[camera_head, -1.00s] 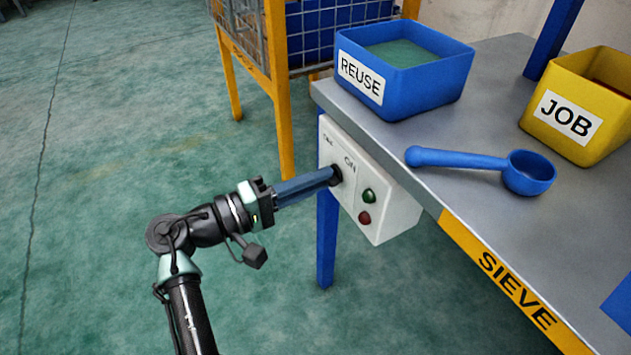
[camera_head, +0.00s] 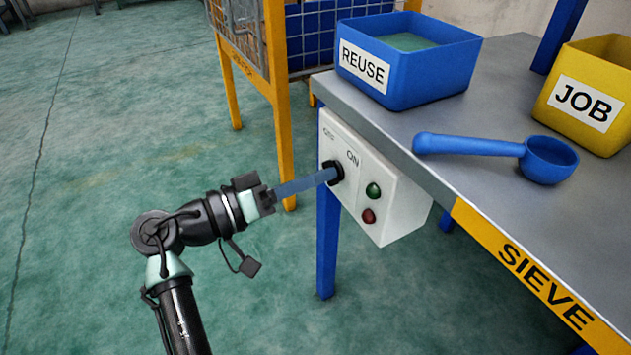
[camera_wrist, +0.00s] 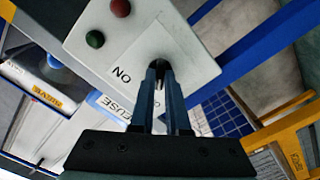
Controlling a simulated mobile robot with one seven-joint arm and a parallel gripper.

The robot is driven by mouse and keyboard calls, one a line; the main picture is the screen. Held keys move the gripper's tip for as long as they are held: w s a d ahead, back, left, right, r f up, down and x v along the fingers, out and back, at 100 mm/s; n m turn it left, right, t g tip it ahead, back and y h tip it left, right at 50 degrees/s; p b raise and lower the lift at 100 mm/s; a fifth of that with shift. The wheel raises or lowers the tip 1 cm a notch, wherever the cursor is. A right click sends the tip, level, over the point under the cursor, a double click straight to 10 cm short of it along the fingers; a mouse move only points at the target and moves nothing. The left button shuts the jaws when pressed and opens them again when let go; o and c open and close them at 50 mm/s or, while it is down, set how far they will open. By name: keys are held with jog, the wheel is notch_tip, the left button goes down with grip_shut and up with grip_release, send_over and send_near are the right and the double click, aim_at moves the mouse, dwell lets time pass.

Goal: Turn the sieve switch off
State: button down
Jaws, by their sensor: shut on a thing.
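The white sieve switch box (camera_head: 352,208) hangs at the left end of the table, below its top. Its face carries an ON label, a fainter label left of it that I cannot read clearly, a green light (camera_head: 374,190) and a red light (camera_head: 369,215). The dark rotary knob (camera_head: 334,172) sits below the labels. My gripper (camera_head: 326,176) reaches it from the left, its long blue fingers shut on the knob. In the wrist view the fingertips (camera_wrist: 159,72) meet at the knob and mostly hide it. Which way the knob points is hidden.
The grey sieve table (camera_head: 395,140) carries a blue REUSE bin (camera_head: 425,75), a blue scoop (camera_head: 548,160) and a yellow JOB bin (camera_head: 565,70). A yellow-framed cage (camera_head: 277,95) stands behind the box. The green floor left of the table is clear.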

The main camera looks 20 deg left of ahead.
jog(key=shift+m, duration=0.3)
jog(key=c, duration=0.9)
grip_release()
jog(key=p+v, duration=0.5)
jog(key=v, duration=0.8)
